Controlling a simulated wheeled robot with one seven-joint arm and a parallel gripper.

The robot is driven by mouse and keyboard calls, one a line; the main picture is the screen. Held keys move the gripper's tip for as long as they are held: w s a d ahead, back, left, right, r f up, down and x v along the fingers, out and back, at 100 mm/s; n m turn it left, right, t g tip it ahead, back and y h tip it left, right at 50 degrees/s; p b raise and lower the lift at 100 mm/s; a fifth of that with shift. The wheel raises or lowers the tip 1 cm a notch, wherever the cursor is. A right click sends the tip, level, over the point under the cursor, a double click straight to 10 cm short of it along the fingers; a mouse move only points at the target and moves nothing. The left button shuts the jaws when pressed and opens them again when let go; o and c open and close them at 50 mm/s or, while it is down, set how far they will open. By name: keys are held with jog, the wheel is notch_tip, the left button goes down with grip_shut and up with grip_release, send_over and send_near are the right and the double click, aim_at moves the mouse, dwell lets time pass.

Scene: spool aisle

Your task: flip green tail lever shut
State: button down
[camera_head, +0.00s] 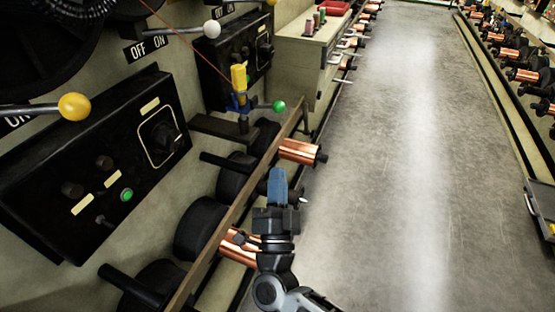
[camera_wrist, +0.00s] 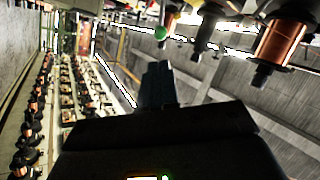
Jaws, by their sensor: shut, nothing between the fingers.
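The green tail lever shows as a green ball knob (camera_head: 279,106) on a short arm, standing out to the right of a blue and yellow fitting (camera_head: 239,88) in the head view. The green knob also shows in the wrist view (camera_wrist: 161,33), beyond the fingertips. My gripper (camera_head: 277,178), with blue fingers, is shut and empty. In the head view it is below the knob, with a clear gap between them. In the wrist view the closed fingers (camera_wrist: 157,75) point toward the knob without touching it.
A wooden rail (camera_head: 235,207) runs along the machine. A yellow-knobbed lever (camera_head: 74,106) and black control panel (camera_head: 110,165) are left. The grey aisle floor (camera_head: 410,170) is clear.

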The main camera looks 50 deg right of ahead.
aim_at(279, 112)
jog(key=p+x, duration=0.2)
jog(key=x, duration=1)
jog(key=shift+w+d+r, duration=0.2)
jog(key=shift+d, duration=0.05)
jog(key=shift+r, duration=0.1)
